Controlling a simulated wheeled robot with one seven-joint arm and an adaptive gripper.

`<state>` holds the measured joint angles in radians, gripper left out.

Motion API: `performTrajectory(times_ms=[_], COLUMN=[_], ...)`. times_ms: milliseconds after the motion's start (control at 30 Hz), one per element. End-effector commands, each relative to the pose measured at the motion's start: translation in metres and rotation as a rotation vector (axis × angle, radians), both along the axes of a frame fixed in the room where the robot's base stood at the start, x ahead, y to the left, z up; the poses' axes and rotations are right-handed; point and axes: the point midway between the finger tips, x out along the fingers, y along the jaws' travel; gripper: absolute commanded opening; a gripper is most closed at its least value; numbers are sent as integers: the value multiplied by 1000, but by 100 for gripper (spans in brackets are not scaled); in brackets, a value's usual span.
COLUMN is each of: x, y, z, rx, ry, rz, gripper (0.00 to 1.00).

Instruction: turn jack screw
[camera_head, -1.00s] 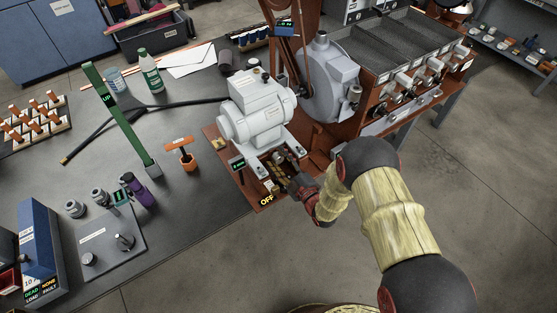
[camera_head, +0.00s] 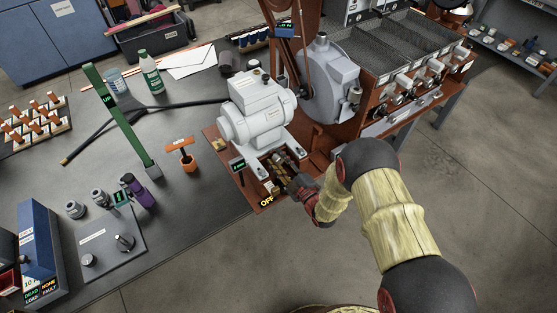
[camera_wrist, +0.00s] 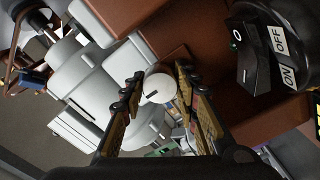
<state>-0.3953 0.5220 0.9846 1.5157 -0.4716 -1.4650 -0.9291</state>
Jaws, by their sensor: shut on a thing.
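The jack screw shows in the wrist view as a round pale head (camera_wrist: 160,86) with a dark slot, between my fingers. My gripper (camera_wrist: 157,88) is shut on it, one finger on each side; it also shows at the front of the motor base in the head view (camera_head: 277,163). The grey motor (camera_head: 257,108) stands on its reddish-brown base (camera_head: 222,150), just behind my gripper. In the head view my fingers and wrist hide most of the screw.
A black ON/OFF switch (camera_wrist: 256,50) sits close by at the upper right of the wrist view. The belt and grey blower housing (camera_head: 331,80) stand behind the gripper.

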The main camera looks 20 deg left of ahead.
Motion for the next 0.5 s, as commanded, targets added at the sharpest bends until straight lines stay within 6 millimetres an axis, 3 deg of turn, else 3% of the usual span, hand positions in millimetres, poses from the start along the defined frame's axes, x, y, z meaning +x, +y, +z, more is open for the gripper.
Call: performTrajectory(times_ms=[500], x=[-1], y=[0], z=[-1], rx=[63], ry=[77], rz=[0], gripper=[5])
